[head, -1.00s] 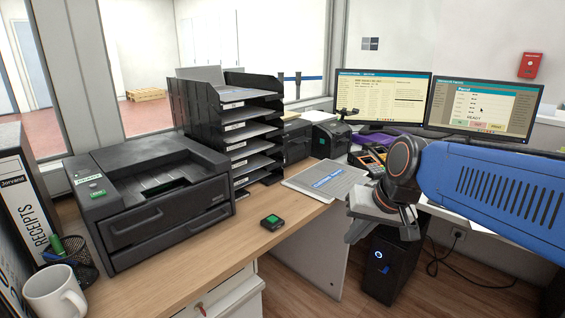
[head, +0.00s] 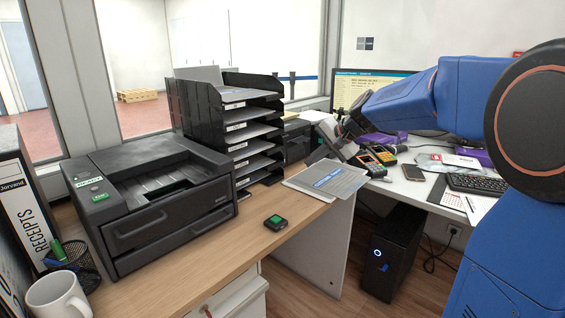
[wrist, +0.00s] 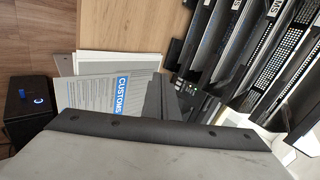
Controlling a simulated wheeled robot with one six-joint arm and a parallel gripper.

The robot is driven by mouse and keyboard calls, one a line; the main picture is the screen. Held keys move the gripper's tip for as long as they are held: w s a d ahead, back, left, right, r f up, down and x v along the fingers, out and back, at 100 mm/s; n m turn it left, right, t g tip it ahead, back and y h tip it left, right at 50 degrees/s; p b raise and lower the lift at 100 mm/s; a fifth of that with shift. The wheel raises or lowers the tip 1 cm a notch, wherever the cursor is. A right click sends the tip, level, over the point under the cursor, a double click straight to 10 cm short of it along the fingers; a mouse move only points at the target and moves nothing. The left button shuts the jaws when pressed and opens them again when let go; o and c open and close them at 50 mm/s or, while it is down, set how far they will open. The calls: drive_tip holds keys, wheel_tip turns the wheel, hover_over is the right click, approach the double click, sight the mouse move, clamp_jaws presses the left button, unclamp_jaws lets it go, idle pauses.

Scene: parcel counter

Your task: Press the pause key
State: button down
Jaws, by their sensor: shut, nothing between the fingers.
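The black printer (head: 160,200) stands on the left of the wooden counter in the head view. Its top panel has a white label (head: 88,180) and a small green key or label (head: 99,197); their lettering is too small to read surely, so I cannot tell which is the pause key. My gripper (head: 322,153) is shut and empty, to the right of the black tray stack and above the back of the counter, well apart from the printer. In the wrist view my gripper's dark fingers (wrist: 165,100) show beside a customs pad (wrist: 100,92).
The black tray stack (head: 228,125) stands between my gripper and the printer. The customs pad also shows in the head view (head: 326,180). A mug (head: 58,296) and pen holder (head: 70,262) stand front left.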

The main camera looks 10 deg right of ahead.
drive_tip(key=w+m, duration=0.1)
drive_tip(key=w, duration=0.5)
drive_tip(key=shift+w+d+m+t+y, duration=0.3)
drive_tip(key=shift+w+d, duration=0.05)
drive_tip(key=shift+d, duration=0.1)
drive_tip(key=shift+f, duration=0.15)
drive_tip(key=x, duration=1)
drive_tip(key=shift+w+a, duration=0.1)
drive_tip(key=shift+w, duration=0.1)
drive_tip(key=shift+w+a, duration=0.6)
drive_tip(key=shift+w, duration=0.25)
drive_tip(key=shift+w+a, duration=0.45)
drive_tip(key=shift+w, duration=0.15)
